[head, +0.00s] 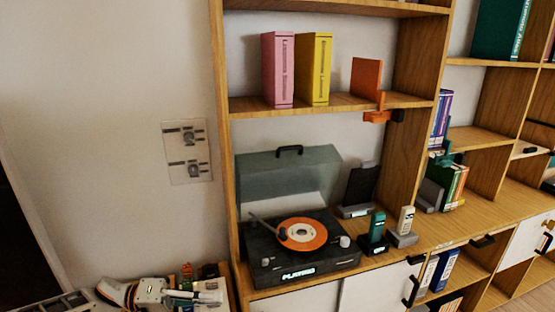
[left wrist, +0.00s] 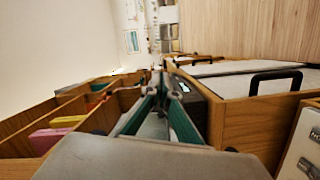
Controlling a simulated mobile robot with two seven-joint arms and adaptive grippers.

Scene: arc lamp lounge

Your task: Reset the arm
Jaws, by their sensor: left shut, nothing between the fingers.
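The record player (head: 305,265) stands on the cabinet top with its grey-green lid (head: 285,175) raised behind it. An orange record (head: 302,234) lies on it. Its thin grey tonearm (head: 264,224) slants from the back left toward the record's left edge; I cannot tell whether its tip touches. My left gripper (head: 208,296) is at the lower left in the head view, left of the cabinet and away from the player. In the left wrist view, its fingers (left wrist: 160,82) are together and empty. My right gripper is in neither view.
Shelf uprights border the player (head: 219,150). Pink (head: 278,70) and yellow (head: 314,69) binders stand above it. A green handset (head: 377,228) and a white handset (head: 405,220) stand at its right. A switch plate (head: 187,152) is on the bare wall at left.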

